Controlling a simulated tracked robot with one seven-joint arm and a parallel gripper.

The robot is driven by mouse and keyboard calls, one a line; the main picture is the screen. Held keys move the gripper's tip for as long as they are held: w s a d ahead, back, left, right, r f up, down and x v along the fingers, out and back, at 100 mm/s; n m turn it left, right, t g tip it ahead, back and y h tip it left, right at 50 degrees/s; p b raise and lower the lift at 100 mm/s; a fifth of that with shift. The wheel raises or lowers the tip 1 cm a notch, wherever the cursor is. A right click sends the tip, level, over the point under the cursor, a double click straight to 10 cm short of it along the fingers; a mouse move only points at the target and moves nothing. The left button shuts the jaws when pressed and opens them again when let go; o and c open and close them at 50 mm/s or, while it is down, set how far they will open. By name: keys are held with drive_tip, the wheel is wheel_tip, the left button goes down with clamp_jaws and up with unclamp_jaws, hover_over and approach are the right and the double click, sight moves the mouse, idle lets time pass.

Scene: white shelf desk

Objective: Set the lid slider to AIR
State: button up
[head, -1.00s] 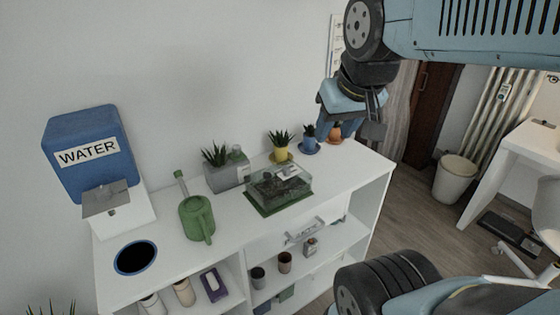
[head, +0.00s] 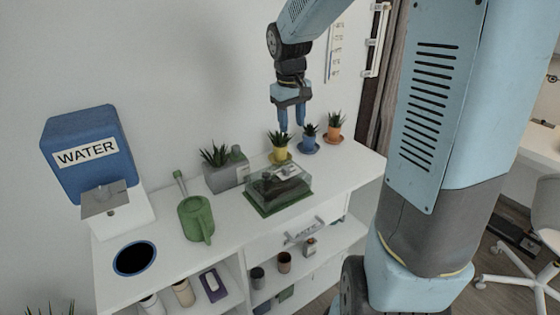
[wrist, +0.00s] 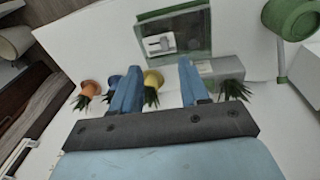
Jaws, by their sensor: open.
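The clear-lidded box (head: 279,189) on a green base stands on the white desk top, right of the watering can. On its lid is a pale plate with a small slider (head: 287,171). In the wrist view the lid (wrist: 184,32) is at the top centre, and the slider plate (wrist: 159,43) shows on it; its setting and any lettering are too small to read. My gripper (head: 291,129) is open and empty, pointing down above the yellow pot, behind and above the box. In the wrist view its two blue fingers (wrist: 158,88) are apart, short of the lid.
Plants in yellow (head: 280,153), blue (head: 308,143) and orange (head: 334,133) pots stand close behind and right of the box. A grey planter (head: 225,176) and green watering can (head: 196,217) are left. A blue WATER dispenser (head: 89,150) stands far left.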

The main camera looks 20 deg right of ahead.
drive_tip(key=g+y, duration=0.1)
hover_over(286, 167)
wheel_tip(286, 167, down, 6)
drive_tip(key=shift+n, duration=0.4)
wheel_tip(286, 167, down, 14)
drive_tip(key=shift+s+a+r, duration=0.1)
drive_tip(key=shift+r, duration=0.15)
drive_tip(key=shift+c, duration=0.3)
clamp_jaws()
